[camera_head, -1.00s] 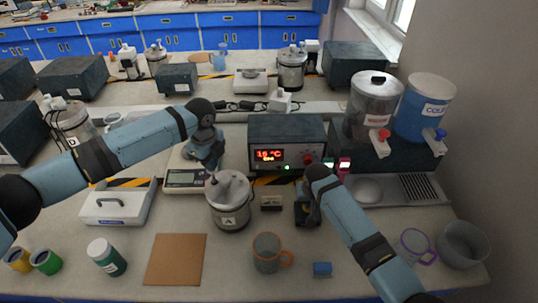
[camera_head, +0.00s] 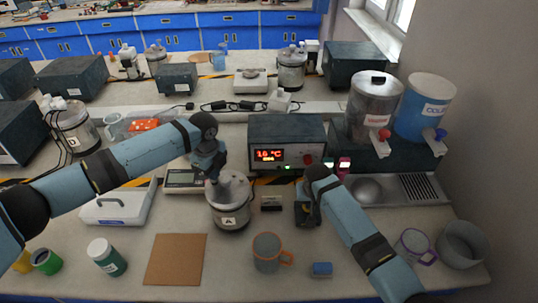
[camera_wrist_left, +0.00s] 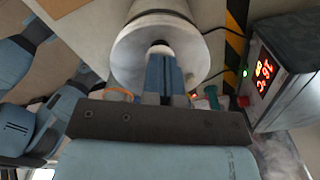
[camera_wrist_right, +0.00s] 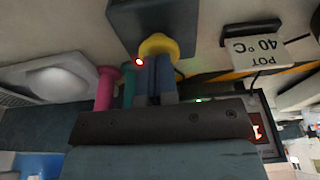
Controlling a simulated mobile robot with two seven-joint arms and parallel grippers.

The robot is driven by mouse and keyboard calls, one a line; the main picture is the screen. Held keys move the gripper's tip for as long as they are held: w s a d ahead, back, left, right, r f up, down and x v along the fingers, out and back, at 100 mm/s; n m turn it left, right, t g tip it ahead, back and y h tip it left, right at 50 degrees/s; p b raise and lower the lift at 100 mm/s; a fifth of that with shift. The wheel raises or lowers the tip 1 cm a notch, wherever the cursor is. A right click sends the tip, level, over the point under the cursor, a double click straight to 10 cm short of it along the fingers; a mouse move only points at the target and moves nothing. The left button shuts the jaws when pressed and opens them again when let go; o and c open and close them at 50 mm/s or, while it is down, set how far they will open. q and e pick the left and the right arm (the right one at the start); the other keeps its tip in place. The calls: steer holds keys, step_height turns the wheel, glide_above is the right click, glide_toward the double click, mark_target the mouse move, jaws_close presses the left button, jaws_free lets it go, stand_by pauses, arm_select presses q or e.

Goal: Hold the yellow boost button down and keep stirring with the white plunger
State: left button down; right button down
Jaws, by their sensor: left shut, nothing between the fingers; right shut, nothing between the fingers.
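The pot marked A (camera_head: 229,212) stands upright at the middle of the bench. My left gripper (camera_head: 213,178) is shut and empty, its tips over the left part of the pot's lid. In the left wrist view the fingertips (camera_wrist_left: 162,55) meet a small pale piece, perhaps the white plunger's top, which they mostly hide; contact is unclear. The yellow boost button (camera_wrist_right: 159,44) shows in the right wrist view on a dark box (camera_wrist_right: 152,22). My right gripper (camera_wrist_right: 154,64) is shut, its tips against or just at the button. The head view hides the button behind my right gripper (camera_head: 304,214).
A controller box (camera_head: 287,140) with a red display reading about 16 °C stands behind the pot. A small sign (camera_wrist_right: 265,42) reads POT 40 °C.

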arm_select(q)
steer(key=shift+r, duration=2.15)
steer(key=shift+f, duration=0.15)
steer(key=shift+f, duration=2.1)
steer(key=shift+r, duration=2.25)
steer(key=shift+f, duration=0.15)
steer(key=shift+f, duration=2)
steer(key=shift+r, duration=2.15)
steer(key=shift+f, duration=0.1)
